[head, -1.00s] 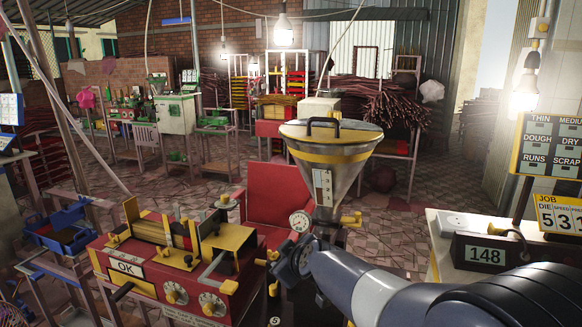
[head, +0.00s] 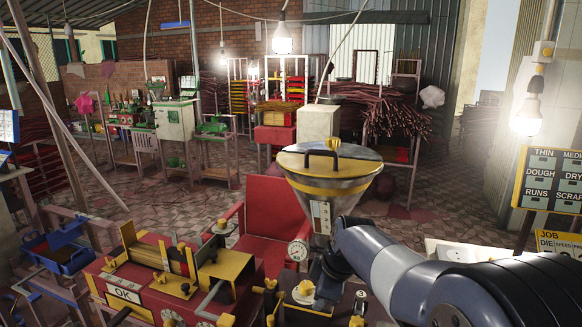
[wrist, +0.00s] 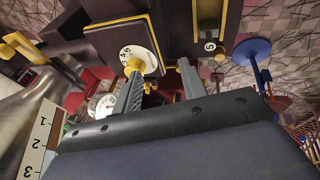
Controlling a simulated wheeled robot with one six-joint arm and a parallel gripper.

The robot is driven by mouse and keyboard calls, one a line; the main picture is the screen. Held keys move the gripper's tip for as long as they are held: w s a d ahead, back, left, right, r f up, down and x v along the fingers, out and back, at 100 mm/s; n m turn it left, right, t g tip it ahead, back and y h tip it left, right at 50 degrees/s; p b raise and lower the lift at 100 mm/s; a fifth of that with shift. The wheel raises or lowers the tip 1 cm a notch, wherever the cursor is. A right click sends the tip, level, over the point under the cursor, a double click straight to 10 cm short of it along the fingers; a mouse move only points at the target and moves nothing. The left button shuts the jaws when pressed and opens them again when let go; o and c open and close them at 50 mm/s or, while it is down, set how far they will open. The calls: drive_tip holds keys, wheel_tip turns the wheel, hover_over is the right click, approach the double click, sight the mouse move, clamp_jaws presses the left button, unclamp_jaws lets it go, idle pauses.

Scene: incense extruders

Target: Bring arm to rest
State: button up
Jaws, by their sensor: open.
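My arm reaches in from the lower right in the head view, bent at a raised joint beside the hopper. My gripper (wrist: 160,82) shows in the wrist view with its two fingers apart and nothing seen between them. A white numbered dial with a yellow knob (wrist: 138,62) lies just beyond the left finger. The metal hopper (head: 329,185) with a yellow band and a dark lid handle stands left of my arm. Its side (wrist: 22,112) and numbered scale (wrist: 38,145) show at the left of the wrist view. In the head view, the fingertips are hard to make out.
A red and yellow machine with an OK plate (head: 124,294) fills the lower left. A red chair (head: 270,222) stands behind it. A white table (head: 452,249) and a sign board (head: 550,180) are at right. Tiled floor (head: 240,205) lies open behind.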

drive_tip(key=shift+s+d+r+n+g+h+p, duration=0.2)
drive_tip(key=shift+d+r+g, duration=0.1)
drive_tip(key=shift+d, duration=0.3)
drive_tip(key=shift+s+d+r+n+g+h+p, duration=0.1)
drive_tip(key=shift+s+d+r+g+h+p, duration=0.15)
drive_tip(key=shift+d, duration=0.35)
drive_tip(key=shift+f, duration=0.15)
